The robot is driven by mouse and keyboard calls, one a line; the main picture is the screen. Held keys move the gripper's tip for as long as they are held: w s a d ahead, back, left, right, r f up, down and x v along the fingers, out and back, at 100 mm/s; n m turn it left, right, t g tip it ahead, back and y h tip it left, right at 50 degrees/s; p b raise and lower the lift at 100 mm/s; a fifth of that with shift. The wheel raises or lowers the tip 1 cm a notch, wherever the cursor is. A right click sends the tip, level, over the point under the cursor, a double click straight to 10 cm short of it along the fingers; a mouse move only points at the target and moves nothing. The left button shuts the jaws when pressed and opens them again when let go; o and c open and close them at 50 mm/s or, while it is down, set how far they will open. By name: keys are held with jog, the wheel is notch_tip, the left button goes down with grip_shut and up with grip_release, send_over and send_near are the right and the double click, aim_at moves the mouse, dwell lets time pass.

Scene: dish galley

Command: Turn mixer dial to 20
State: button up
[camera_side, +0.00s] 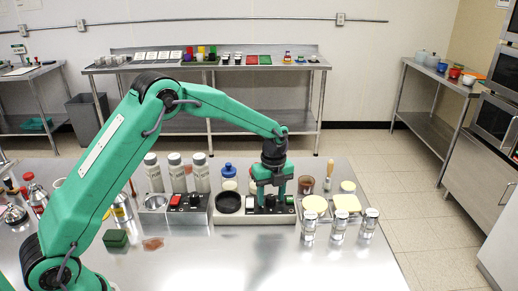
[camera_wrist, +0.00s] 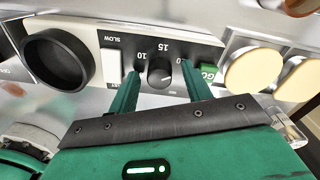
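The mixer (camera_wrist: 115,40) is a pale box with a black dial (camera_wrist: 160,76), a green GO button (camera_wrist: 208,72), a white switch below the word SLOW and a round black well (camera_wrist: 58,60). In the side view the mixer (camera_side: 238,217) stands at the middle of the steel table, its dial hidden or too small to tell. My gripper (camera_wrist: 163,88) points at its face, with one green finger on either side of the dial. The fingers look apart from the knob, with gaps showing. In the side view my gripper (camera_side: 273,198) is low over the mixer. The dial's exact setting is unclear.
Left of the mixer is another box with a red button (camera_side: 175,201). Tall shakers (camera_side: 175,172) stand behind it. Yellow-topped containers (camera_side: 315,204) and glass jars (camera_side: 309,226) stand close on the right. A green block (camera_side: 115,238) lies at left.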

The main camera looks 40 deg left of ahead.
aim_at(272, 196)
jog(key=shift+r, duration=0.1)
jog(key=shift+w+r, duration=0.15)
jog(key=shift+r, duration=3.65)
jog(key=shift+s+r, duration=0.25)
jog(key=shift+r, duration=0.15)
jog(key=s+a+r+n+t, duration=0.2)
jog(key=s+r+n+t, duration=0.1)
jog(key=s+r+n, duration=0.95)
jog(key=s+n+t, duration=0.3)
jog(key=s+n, duration=0.7)
jog(key=s, duration=0.8)
jog(key=shift+s+a+f, duration=0.35)
jog(key=shift+a+f, duration=0.05)
jog(key=shift+a, duration=0.05)
